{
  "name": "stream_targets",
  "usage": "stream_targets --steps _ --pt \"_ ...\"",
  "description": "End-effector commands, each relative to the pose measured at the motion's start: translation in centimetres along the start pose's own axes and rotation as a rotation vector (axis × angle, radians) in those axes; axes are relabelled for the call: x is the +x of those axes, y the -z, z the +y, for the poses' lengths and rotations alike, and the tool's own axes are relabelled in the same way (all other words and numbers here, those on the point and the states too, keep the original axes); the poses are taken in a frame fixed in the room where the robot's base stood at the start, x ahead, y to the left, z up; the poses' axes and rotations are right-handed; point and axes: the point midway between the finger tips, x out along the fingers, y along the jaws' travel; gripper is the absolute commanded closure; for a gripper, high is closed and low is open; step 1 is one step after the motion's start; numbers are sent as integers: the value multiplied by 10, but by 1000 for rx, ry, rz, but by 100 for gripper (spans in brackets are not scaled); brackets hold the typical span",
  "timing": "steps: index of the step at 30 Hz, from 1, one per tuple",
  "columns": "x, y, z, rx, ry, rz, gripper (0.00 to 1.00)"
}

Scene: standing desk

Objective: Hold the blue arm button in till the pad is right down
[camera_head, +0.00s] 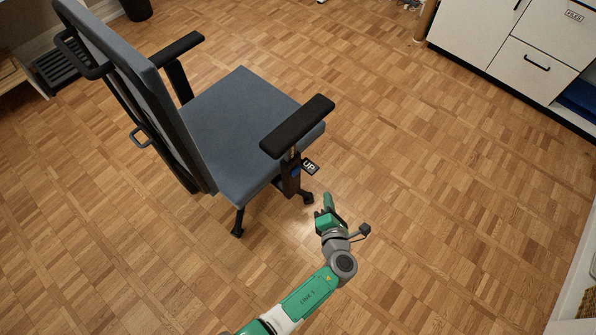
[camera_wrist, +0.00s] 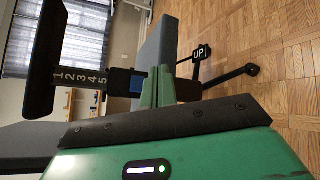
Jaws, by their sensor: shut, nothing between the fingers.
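The office chair's near armrest has a black pad (camera_head: 297,126) on an upright post. The blue button (camera_head: 295,171) is on the post's side, below the pad. In the wrist view, turned sideways, the pad (camera_wrist: 41,58) is at the left, and the post shows a scale (camera_wrist: 80,79) numbered 1 to 5 between pad and sleeve. The pad is raised. The blue button (camera_wrist: 136,84) shows just left of my green fingers. My gripper (camera_head: 328,198) is shut and empty, to the lower right of the button, with a gap between them in the head view.
The grey seat (camera_head: 240,120) and the far armrest (camera_head: 177,49) lie beyond. A white cabinet (camera_head: 480,35) stands upper right. The floor right of the chair is clear.

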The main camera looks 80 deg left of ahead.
Motion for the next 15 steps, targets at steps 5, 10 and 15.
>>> stream_targets --steps 5,10,15 --pt "4 3 3 0 -1 0 100" --pt "20 14 14 0 -2 1 100" --pt "38 27 26 -1 -2 0 100"
